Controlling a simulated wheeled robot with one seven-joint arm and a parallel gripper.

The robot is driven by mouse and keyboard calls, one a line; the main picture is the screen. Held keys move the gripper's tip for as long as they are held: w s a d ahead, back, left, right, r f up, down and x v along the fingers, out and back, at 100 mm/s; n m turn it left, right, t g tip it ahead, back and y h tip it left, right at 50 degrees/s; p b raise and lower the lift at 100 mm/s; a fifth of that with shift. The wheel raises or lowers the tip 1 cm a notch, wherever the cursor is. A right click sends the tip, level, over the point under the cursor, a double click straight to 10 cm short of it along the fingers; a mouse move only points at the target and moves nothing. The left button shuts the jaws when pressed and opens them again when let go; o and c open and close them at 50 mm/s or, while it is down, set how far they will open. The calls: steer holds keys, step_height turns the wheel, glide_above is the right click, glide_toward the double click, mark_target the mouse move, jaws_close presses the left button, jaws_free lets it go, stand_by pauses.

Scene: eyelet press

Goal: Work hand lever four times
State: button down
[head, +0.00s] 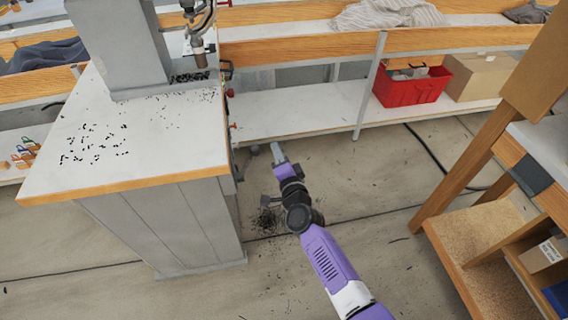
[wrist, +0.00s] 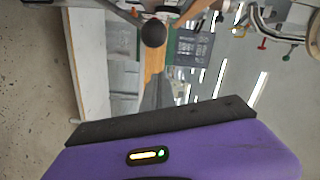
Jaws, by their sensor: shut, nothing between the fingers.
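The eyelet press shows in the head view as a grey column and a metal press head (head: 199,55) above a white-topped cabinet (head: 150,135). My gripper (head: 277,152) is shut and empty, out to the right of the cabinet and lower than its top. A dark round knob (wrist: 154,32) shows near the top middle of the wrist view; it may be the end of the hand lever, but I cannot tell for sure. A small dark round shape (head: 254,150) also shows just left of my gripper in the head view. Whether my gripper touches it is unclear.
Small dark bits lie on the cabinet top and floor. Behind is a long bench with a low white shelf (head: 290,112), a red bin (head: 410,88) and a cardboard box (head: 480,77). A wooden stand (head: 465,165) is on the right. Open floor lies between.

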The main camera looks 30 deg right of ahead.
steer(key=shift+w+a+f, duration=0.15)
steer(key=shift+a, duration=0.3)
steer(key=shift+w+a+f, duration=0.2)
steer(key=shift+a, duration=0.3)
steer(key=shift+w+a+f, duration=0.15)
steer(key=shift+a, duration=0.3)
